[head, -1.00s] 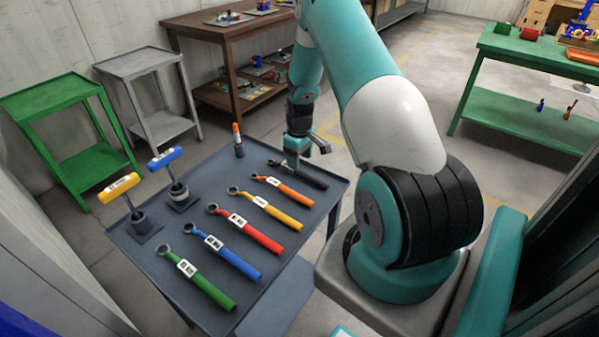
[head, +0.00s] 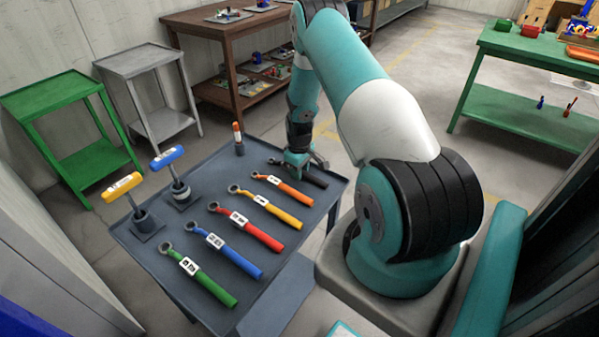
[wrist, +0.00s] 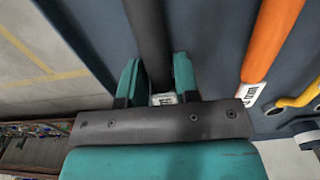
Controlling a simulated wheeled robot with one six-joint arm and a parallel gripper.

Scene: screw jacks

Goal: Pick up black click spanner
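The black click spanner lies at the back right end of a row of coloured spanners on the grey table; its dark handle (head: 314,180) sticks out beside my gripper (head: 296,166) in the head view. In the wrist view its black handle (wrist: 148,30) runs down between the two teal fingers of my gripper (wrist: 158,78). A white label (wrist: 163,98) on it shows between the fingers. The fingers stand close along both sides of it; whether they press on it cannot be told. The spanner still lies on the tabletop. Its head is mostly hidden by my gripper.
The orange spanner (head: 284,187) lies closest, followed by yellow, red, blue and green ones on the grey table (head: 170,232). A small orange-topped piece (head: 238,138) stands upright at the table's back edge. Yellow-handled (head: 122,187) and blue-handled (head: 167,157) T-shaped tools stand at left.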

